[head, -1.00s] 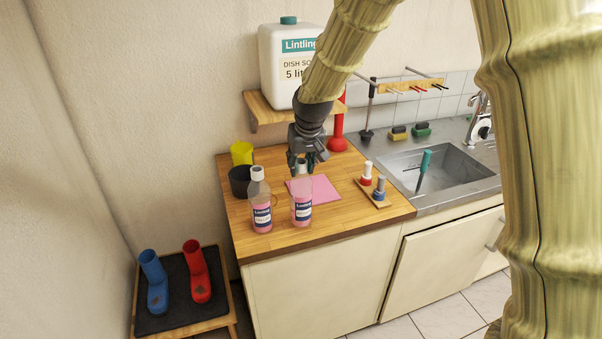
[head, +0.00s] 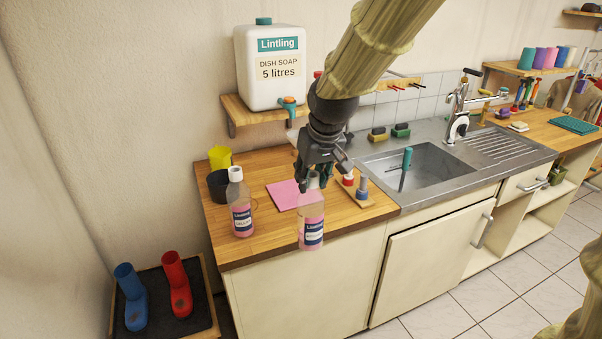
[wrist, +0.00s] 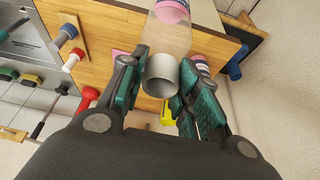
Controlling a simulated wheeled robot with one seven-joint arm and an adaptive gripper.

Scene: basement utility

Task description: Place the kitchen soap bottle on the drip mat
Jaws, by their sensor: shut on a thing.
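My gripper (head: 317,180) is shut on the neck of a clear bottle of pink soap (head: 311,226) with a Lintling label. The bottle hangs upright near the counter's front edge. In the wrist view its pale cap (wrist: 160,75) sits between the fingers. A similar bottle (head: 241,210) stands on the wooden counter to the left. A flat pink square (head: 284,196) lies behind the held bottle, partly hidden. A flat teal mat (head: 573,125) lies on the far right counter. I cannot tell for sure which of these two is the drip mat.
The sink (head: 420,170) with a teal-handled brush (head: 406,165) lies to the right, with a ribbed drainer (head: 505,142) beyond. A small stand with red and blue pieces (head: 355,190) is close to the gripper. Boots (head: 175,285) stand on a low tray at left.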

